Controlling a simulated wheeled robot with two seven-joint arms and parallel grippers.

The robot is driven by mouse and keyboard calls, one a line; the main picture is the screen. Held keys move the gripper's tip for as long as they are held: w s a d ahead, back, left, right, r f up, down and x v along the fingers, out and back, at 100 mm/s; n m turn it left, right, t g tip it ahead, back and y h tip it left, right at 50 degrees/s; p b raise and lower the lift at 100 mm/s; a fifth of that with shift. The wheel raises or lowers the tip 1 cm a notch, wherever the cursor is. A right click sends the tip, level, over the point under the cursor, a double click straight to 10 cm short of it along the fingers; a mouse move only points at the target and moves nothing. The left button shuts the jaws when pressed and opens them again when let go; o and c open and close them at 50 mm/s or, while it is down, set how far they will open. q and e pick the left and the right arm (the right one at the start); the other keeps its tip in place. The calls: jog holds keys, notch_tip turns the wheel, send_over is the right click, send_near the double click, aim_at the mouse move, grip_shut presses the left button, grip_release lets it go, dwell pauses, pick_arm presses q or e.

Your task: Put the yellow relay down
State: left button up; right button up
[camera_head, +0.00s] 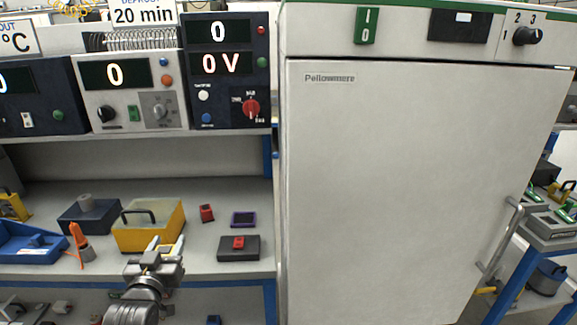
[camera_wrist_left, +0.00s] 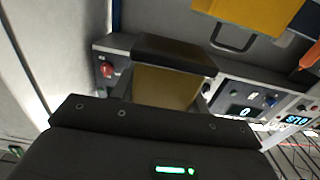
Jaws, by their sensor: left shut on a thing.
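My left gripper (camera_head: 166,246) is in the lower left of the head view, at the front of the bench, just before the yellow box with the handle. It is shut on the yellow relay, which shows in the left wrist view as a dull yellow block (camera_wrist_left: 165,88) with a dark end. In the head view the relay is mostly hidden by the gripper and hard to tell from the yellow box behind it. My right gripper is not in view.
The bench shelf (camera_head: 205,266) holds a yellow box (camera_head: 172,220), a blue-grey box (camera_head: 84,217), an orange-topped tool (camera_head: 80,240), a small red block (camera_head: 206,213), a purple-rimmed tray (camera_head: 243,219) and a dark base with a red part (camera_head: 239,250). A tall white cabinet (camera_head: 420,180) stands to the right.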

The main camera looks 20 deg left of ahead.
pick_arm(q)
jog(key=shift+r, duration=0.2)
jog(key=d+f+m+t+h, duration=0.1)
jog(key=d+h, duration=0.4)
jog(key=d, duration=1.4)
jog(key=f+m, duration=0.1)
jog(key=m, duration=0.1)
jog(key=shift+s+d+m+h, duration=0.2)
jog(key=shift+d+m+h, duration=0.15)
jog(key=shift+m+h, duration=0.05)
jog(key=a+n+y, duration=0.1)
jog(key=a+y, duration=0.1)
jog(key=a, duration=0.4)
jog(key=a+r+n+y, duration=0.1)
jog(key=a+y, duration=0.1)
jog(key=a, duration=0.5)
jog(key=a+r+n+g+y, duration=0.1)
jog(key=a+n+y, duration=0.1)
jog(key=a, duration=0.5)
jog(key=shift+w, duration=0.15)
jog(key=shift+d+f, duration=0.15)
